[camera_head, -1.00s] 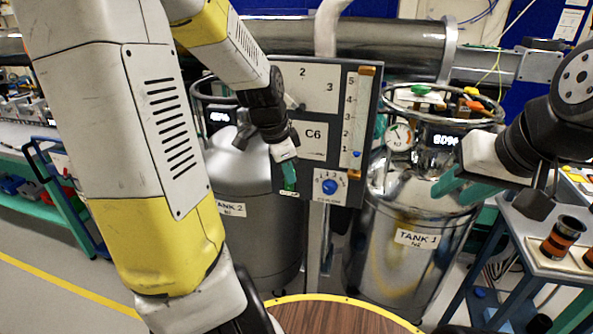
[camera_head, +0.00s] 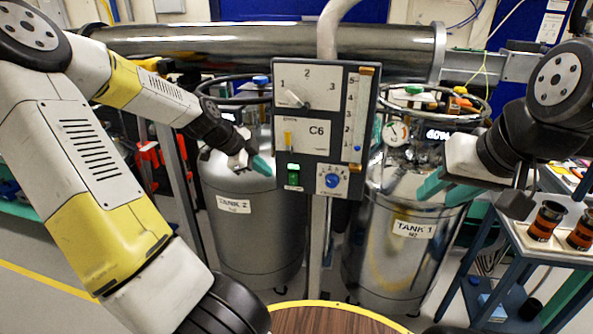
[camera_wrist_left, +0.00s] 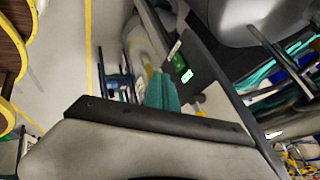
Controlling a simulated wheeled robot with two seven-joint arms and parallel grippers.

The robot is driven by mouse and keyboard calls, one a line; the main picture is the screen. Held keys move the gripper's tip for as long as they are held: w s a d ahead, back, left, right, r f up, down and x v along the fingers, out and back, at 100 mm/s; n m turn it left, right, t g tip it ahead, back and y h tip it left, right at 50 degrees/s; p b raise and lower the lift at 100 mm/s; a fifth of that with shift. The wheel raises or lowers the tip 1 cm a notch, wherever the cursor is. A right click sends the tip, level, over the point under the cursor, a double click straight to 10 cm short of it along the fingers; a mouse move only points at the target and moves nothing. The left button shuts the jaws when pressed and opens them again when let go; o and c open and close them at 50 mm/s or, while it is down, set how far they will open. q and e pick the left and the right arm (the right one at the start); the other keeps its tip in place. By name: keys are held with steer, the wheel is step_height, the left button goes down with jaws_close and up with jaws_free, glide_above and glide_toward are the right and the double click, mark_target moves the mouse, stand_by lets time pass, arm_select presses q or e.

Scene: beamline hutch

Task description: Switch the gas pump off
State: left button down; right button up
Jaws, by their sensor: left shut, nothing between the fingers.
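A grey control panel (camera_head: 350,88) marked C6 stands between two tanks. Low on its left side is a green switch (camera_head: 293,176), uncovered; it also shows in the left wrist view (camera_wrist_left: 187,76). Its on or off position is too small to tell. A blue knob (camera_head: 332,181) is to its right, and a selector lever (camera_head: 294,98) marked 1 to 3 is above. My left gripper (camera_head: 262,166) is shut and empty, left of the switch and apart from it; its teal fingers show in the wrist view (camera_wrist_left: 162,92). My right gripper (camera_head: 447,190) is open, right of the panel.
Tank 2 (camera_head: 235,235) stands behind left and Tank 1 (camera_head: 395,260) behind right, with a gauge (camera_head: 397,132). A round wooden table top (camera_head: 335,320) is at the bottom. A blue cart (camera_head: 545,255) with copper-banded cylinders is at the right.

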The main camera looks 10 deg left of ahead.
arm_select(q)
steer(key=shift+f, duration=0.1)
glide_toward(294, 179)
steer(key=shift+s+f+x, duration=0.1)
steer(key=shift+s+x, duration=0.1)
steer(key=shift+x, duration=1.25)
steer(key=shift+s+f+x, duration=0.15)
steer(key=shift+x, duration=1.3)
steer(key=shift+w+r, duration=0.15)
steer(key=shift+w, duration=0.25)
steer(key=shift+s, duration=0.1)
